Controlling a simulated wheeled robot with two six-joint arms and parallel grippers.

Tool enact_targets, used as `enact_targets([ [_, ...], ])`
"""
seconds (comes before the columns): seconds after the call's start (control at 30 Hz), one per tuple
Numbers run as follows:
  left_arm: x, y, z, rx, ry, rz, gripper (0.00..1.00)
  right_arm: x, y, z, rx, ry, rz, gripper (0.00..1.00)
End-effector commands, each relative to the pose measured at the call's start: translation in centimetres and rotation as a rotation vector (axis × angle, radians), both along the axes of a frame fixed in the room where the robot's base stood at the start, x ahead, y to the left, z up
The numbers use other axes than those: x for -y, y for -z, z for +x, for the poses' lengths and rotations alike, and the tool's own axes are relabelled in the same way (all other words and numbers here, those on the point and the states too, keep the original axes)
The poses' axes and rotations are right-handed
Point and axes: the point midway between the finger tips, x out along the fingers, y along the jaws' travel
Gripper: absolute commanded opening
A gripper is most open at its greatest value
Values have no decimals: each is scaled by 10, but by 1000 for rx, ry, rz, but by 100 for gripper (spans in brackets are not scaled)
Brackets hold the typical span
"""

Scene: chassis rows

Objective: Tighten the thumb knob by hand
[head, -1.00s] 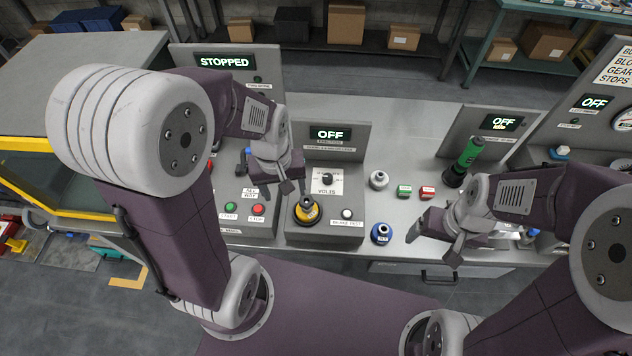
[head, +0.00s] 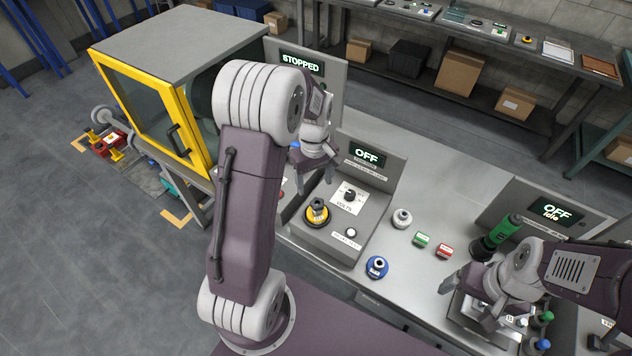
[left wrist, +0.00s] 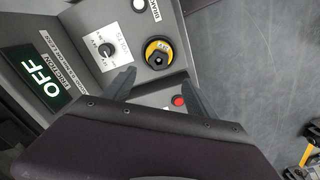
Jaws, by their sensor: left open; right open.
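I cannot tell for sure which part is the thumb knob. A round black knob on a yellow ring (head: 317,212) sits on the sloped test panel (head: 336,240); the left wrist view shows it clearly (left wrist: 158,53). A small black VOLTS dial (head: 350,195) is beside it, also in the left wrist view (left wrist: 106,50). My left gripper (head: 314,180) is open and empty above the panel's left side. In the left wrist view its fingers (left wrist: 160,78) point toward the yellow-ringed knob, apart from it. My right gripper (head: 467,302) is open near the right-hand fixture (head: 462,312), partly hiding it.
A green-handled tool (head: 505,230) is at the right. A yellow-framed cabinet (head: 150,95) stands at the left. The displays read STOPPED and OFF.

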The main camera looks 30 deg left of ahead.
Motion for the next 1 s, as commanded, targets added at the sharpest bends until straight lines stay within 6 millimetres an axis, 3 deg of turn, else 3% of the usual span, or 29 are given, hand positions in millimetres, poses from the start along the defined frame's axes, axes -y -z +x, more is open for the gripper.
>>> enact_targets([
  [0.43,2,76,-2,-5,2,-1,66,0,-9,0,0,0,0,83],
  [0.6,2,88,-1,-1,2,0,66,0,-9,0,0,0,0,83],
  [0.83,2,89,-1,-1,3,-1,66,0,-9,0,0,0,0,83],
  [1.0,2,88,-1,0,3,0,19,0,-9,0,0,0,0,83],
])
